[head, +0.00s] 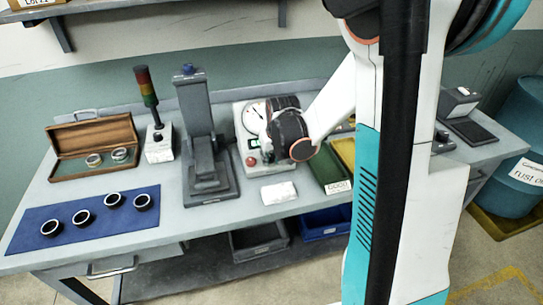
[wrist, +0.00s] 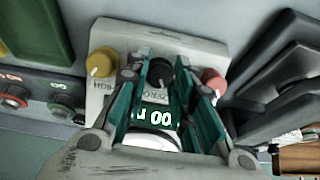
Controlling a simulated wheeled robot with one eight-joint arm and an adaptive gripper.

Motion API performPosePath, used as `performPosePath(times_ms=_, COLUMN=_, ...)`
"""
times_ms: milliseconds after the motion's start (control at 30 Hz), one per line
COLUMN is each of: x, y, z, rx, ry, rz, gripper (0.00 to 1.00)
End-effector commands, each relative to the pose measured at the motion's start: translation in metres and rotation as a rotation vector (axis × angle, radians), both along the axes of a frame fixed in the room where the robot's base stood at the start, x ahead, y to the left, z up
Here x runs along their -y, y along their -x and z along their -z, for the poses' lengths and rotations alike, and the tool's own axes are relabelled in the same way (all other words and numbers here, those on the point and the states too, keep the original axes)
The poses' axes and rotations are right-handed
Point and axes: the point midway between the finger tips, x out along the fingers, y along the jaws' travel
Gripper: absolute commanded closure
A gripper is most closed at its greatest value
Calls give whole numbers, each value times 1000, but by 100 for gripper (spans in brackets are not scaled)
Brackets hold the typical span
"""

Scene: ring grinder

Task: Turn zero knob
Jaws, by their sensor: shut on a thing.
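The gauge box (head: 240,124) stands on the bench with a round white dial on its face, in the head view. In the wrist view its panel (wrist: 105,92) carries a yellow knob (wrist: 101,62), a black knob (wrist: 160,76) and a red knob (wrist: 213,81). In the head view my wrist hides part of the box and the fingertips.
A dark grey stand (head: 207,150) is close left of the box. A white card (head: 279,193) lies in front, and a green tray (head: 326,168) is to the right. A blue mat (head: 62,215) with several rings and an open wooden case (head: 92,135) lie further left.

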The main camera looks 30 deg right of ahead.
Motion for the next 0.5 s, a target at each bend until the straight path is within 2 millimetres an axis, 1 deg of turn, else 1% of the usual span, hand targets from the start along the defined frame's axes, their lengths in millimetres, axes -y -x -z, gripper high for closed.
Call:
performPosePath(times_ms=100, x=-1, y=0, z=0, rx=-11, ry=40, rz=-53, gripper=100)
performPosePath(times_ms=367, x=0, y=0, z=0, rx=-13, ry=44, rz=-60, gripper=100)
performPosePath(times_ms=400, x=0, y=0, z=0, rx=-13, ry=44, rz=-60, gripper=75)
performPosePath(times_ms=467, x=0, y=0, z=0, rx=-13, ry=44, rz=-60, gripper=61)
performPosePath(times_ms=500, x=0, y=0, z=0, rx=-13, ry=44, rz=-60, gripper=57)
